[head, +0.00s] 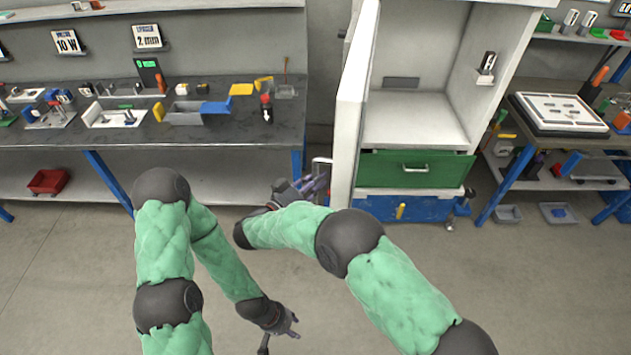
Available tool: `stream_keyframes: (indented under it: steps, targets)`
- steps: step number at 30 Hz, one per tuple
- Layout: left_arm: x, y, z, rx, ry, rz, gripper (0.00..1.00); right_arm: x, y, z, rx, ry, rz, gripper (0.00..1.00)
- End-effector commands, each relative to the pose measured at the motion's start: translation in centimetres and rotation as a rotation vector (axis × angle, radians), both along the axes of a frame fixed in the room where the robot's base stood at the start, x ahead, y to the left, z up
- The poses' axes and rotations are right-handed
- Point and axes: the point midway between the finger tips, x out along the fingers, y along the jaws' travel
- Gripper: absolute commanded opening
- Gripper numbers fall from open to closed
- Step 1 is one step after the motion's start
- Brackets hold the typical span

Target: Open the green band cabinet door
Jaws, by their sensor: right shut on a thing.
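The white cabinet door (349,110) stands swung out toward me, seen nearly edge-on at the left side of the cabinet (415,115). The cabinet's interior shows, with a green drawer front (415,169) below the white shelf. My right gripper (316,182) is at the door's outer face, low on its left side, shut on the door handle (321,165); the fingers partly hide the grip. My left gripper (281,336) hangs low over the floor, away from the door, with its fingers spread and empty.
A dark workbench (220,130) with tools and trays stands at the left. Another bench holding a white tray (557,113) is at the right. A blue base (420,208) lies under the green drawer. The floor in front of the cabinet is clear apart from my arms.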

Motion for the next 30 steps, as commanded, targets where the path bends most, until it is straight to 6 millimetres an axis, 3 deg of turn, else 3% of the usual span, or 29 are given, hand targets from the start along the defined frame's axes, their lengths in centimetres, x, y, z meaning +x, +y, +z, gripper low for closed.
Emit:
stream_keyframes:
  steps: [15, 16, 18, 30]
  targets:
    - [-0.03, -0.01, -0.02, 0.0, 0.001, 0.0, 0.4, 0.06, -0.08, -0.12, 0.0, 0.003, -0.012, 0.0]
    - [-0.02, -0.01, -0.02, 0.0, 0.001, 0.0, 0.4, 0.07, -0.07, -0.12, 0.0, 0.003, -0.012, 0.34]
    - [-0.02, -0.01, -0.02, 0.0, 0.0, 0.0, 0.4, 0.08, -0.06, -0.09, 0.0, 0.002, -0.011, 0.51]
    - [0.0, -0.01, -0.02, 0.0, 0.0, 0.0, 0.4, 0.13, -0.04, 0.5, 0.002, -0.002, -0.011, 0.51]
